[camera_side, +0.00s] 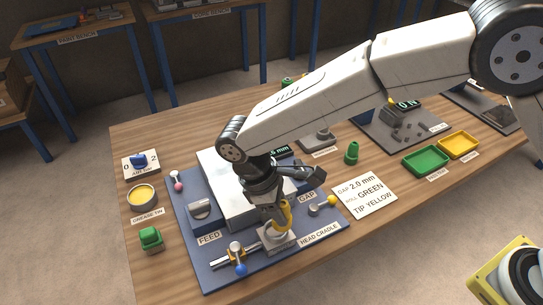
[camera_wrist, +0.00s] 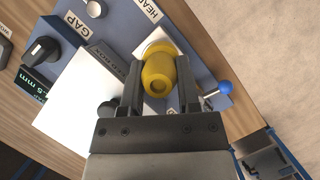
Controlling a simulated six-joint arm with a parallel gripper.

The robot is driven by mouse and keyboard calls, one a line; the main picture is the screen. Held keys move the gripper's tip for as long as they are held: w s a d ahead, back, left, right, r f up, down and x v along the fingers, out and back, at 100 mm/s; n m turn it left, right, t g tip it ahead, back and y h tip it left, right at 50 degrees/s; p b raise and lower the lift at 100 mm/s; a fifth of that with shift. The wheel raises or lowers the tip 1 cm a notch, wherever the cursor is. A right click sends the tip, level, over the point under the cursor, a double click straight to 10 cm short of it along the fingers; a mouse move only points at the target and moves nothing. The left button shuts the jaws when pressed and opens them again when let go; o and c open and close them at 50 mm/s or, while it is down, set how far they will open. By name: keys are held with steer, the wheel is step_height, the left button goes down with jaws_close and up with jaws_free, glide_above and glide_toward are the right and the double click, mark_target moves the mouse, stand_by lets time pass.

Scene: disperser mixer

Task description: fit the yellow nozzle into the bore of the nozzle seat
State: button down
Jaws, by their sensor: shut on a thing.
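My gripper (camera_side: 279,212) is shut on the yellow nozzle (camera_side: 286,215). In the wrist view, the nozzle (camera_wrist: 158,76) sits between the two dark fingers of my gripper (camera_wrist: 159,88), with a round hole in its near end. A pale block (camera_side: 278,239) by the HEAD CRADLE label looks like the nozzle seat. It also shows behind the nozzle in the wrist view (camera_wrist: 156,38). The nozzle is over this block in the side view. The bore is hidden, and I cannot tell whether the nozzle touches the seat.
A blue-knobbed clamp (camera_side: 240,268) stands left of the pale block, and a yellow-knobbed lever (camera_side: 332,200) right of it. The white machine body (camera_side: 225,190) is behind. A card (camera_side: 364,196) reads gap 2.0 mm, green, tip yellow. Green (camera_side: 425,160) and yellow (camera_side: 459,145) trays lie farther right.

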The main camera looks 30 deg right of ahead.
steer(key=shift+w+a+f, duration=0.25)
steer(key=shift+w+f, duration=0.1)
steer(key=shift+f, duration=0.15)
steer(key=shift+w+a+f, duration=0.15)
steer(key=shift+w+f, duration=0.1)
steer(key=shift+f, duration=1.6)
steer(key=shift+f, duration=0.15)
steer(key=shift+c, duration=1.6)
jaws_free()
steer(key=v, duration=1.2)
steer(key=shift+r, duration=0.25)
